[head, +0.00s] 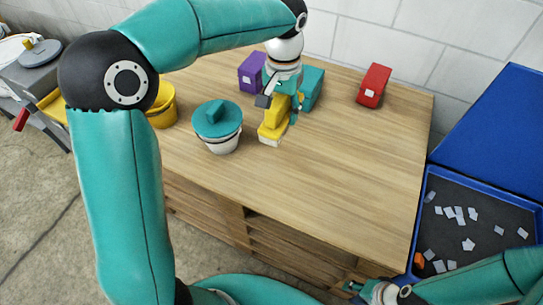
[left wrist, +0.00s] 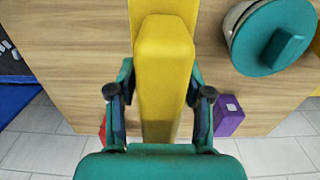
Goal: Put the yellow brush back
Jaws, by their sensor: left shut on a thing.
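The yellow brush (head: 272,131) is at the middle of the wooden table, with a pale strip along its lower front edge. My left gripper (head: 282,101) comes from above and is shut on it. In the left wrist view the yellow brush (left wrist: 165,65) runs between the two fingers of my left gripper (left wrist: 160,95), one on each side. I cannot tell if the brush touches the table top. My right gripper (head: 358,289) is low at the front, by the table's near right corner, apart from the brush; its finger opening is unclear.
A white pot with a teal lid (head: 217,119) stands left of the brush, with a yellow bucket (head: 162,107) further left. Purple (head: 250,73), teal (head: 312,88) and red (head: 374,85) boxes stand behind. A blue tray (head: 424,215) of scraps is at right. The table's right half is clear.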

